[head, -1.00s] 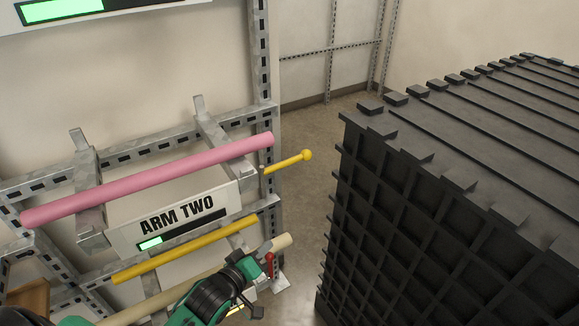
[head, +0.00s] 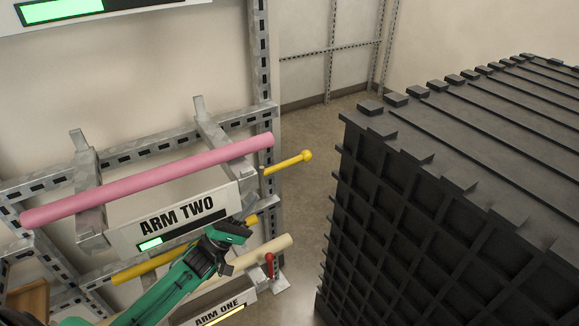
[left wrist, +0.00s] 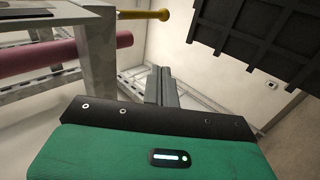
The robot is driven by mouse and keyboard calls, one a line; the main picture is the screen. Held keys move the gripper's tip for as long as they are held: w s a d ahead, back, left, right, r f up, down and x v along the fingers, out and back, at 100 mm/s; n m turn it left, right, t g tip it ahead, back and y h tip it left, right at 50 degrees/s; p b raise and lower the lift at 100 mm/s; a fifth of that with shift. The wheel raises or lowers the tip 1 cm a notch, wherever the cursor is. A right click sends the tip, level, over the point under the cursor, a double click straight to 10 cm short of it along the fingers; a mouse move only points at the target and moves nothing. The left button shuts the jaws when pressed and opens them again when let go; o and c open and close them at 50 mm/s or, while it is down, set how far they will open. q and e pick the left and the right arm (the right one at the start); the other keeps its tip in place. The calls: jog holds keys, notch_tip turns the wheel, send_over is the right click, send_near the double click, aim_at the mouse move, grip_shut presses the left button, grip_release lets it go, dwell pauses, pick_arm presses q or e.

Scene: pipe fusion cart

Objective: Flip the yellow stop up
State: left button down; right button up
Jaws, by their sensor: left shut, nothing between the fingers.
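A yellow rod with a ball tip, which looks like the yellow stop (head: 287,163), sticks out rightward from the rack below the end of the pink pipe (head: 150,180). It slopes slightly up to its ball. In the left wrist view the yellow stop (left wrist: 143,15) crosses the top, beyond the fingers. My left gripper (head: 246,223) is shut and empty, below and left of the stop and apart from it, in front of the lower yellow bar. Its fingers also show in the left wrist view (left wrist: 160,85). My right gripper is out of view.
The "ARM TWO" sign (head: 175,222) is just left of my gripper. A cream pipe (head: 268,250) and a red lever (head: 269,265) lie below right. A large black ribbed crate (head: 400,190) fills the right; a floor gap separates it from the rack.

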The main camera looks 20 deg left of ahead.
aim_at(275, 168)
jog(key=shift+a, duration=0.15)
pick_arm(q)
jog(key=s+d+p+x, duration=0.1)
jog(key=p+x, duration=0.3)
jog(key=x, duration=0.9)
jog(key=shift+s+d, duration=0.35)
jog(key=shift+d, duration=0.25)
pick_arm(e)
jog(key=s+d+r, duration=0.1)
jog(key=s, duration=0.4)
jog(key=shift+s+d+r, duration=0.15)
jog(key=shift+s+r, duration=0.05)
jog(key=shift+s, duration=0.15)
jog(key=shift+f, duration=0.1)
